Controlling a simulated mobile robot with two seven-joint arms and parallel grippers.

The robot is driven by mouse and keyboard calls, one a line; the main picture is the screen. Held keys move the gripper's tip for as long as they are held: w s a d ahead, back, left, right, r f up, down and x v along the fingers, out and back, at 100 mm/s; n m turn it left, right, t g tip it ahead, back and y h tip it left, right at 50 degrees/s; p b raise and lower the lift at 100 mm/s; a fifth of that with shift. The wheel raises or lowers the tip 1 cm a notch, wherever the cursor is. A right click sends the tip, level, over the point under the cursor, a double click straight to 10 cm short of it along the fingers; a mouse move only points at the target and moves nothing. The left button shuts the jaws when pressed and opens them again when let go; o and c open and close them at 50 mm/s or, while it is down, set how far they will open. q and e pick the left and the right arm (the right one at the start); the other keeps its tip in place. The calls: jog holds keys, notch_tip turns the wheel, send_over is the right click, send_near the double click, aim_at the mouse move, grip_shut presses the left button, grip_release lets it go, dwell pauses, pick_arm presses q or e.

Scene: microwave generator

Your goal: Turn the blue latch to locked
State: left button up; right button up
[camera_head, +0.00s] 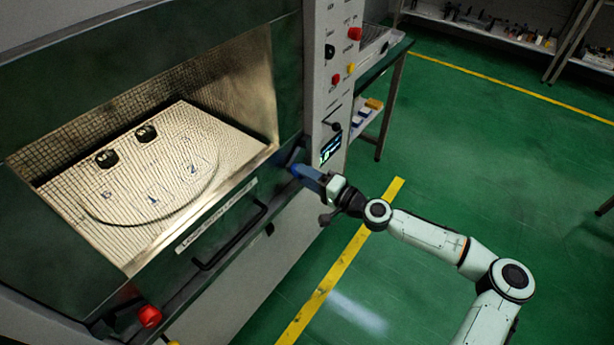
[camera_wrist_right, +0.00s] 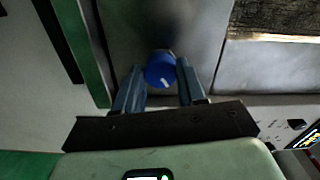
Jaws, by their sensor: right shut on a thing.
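The blue latch (camera_wrist_right: 160,72) is a round blue knob with a white mark, seen in the right wrist view on a grey metal surface. My right gripper (camera_wrist_right: 161,78) has its two blue-grey fingers on either side of the knob and is shut on it. In the head view the right gripper (camera_head: 298,170) reaches the right edge of the microwave opening. There its fingers hide most of the latch. My left gripper is not in view.
The microwave generator's chamber (camera_head: 150,180) stands open at the left, with a round numbered plate inside. A black handle (camera_head: 232,238) is below the opening. A control panel (camera_head: 340,60) with red and yellow buttons is above my right gripper. Green floor is clear at right.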

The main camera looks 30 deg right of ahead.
jog(key=o, duration=1.1)
jog(key=shift+d, duration=0.1)
jog(key=v, duration=1.3)
jog(key=shift+s+p, duration=0.2)
jog(key=shift+p, duration=0.2)
